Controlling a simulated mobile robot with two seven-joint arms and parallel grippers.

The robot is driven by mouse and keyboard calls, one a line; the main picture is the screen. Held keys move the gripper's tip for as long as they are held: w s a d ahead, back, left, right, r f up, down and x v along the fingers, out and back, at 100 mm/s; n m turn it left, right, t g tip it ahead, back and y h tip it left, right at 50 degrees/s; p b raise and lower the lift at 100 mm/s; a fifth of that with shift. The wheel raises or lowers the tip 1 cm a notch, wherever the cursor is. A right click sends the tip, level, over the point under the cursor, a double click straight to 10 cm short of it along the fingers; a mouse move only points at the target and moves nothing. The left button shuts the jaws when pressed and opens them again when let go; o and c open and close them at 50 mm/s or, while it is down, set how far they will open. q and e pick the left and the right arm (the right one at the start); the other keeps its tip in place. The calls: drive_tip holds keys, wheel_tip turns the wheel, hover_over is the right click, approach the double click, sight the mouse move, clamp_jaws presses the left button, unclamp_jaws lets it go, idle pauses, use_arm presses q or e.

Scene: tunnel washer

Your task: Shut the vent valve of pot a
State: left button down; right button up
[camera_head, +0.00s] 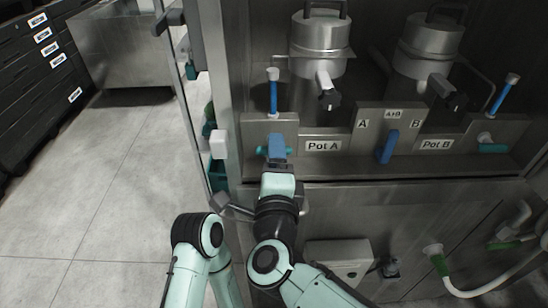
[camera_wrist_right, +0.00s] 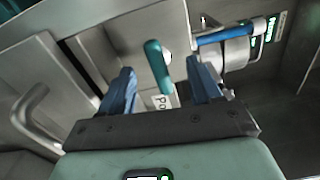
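Pot A (camera_head: 318,45) is a steel pot standing behind the panel labelled "Pot A" (camera_head: 323,146). A teal valve handle (camera_head: 260,150) sits on the panel left of that label, partly hidden by my right gripper. A blue handle with a pale end (camera_head: 273,92) stands upright above it. No label shows which one is the vent valve. My right gripper (camera_head: 277,147) is in front of the teal handle. In the right wrist view, its blue fingers (camera_wrist_right: 163,88) are apart, with the teal handle (camera_wrist_right: 158,66) showing between them; contact cannot be told.
A blue lever (camera_head: 387,147) stands between the A and B marks. Pot B (camera_head: 431,50) has its own teal handle (camera_head: 491,147) at the right. A grey box (camera_head: 338,258) and a white hose (camera_head: 490,290) are below. Open floor (camera_head: 110,180) lies left.

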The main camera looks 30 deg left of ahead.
drive_tip(key=shift+o, duration=1.3)
drive_tip(key=v, duration=0.8)
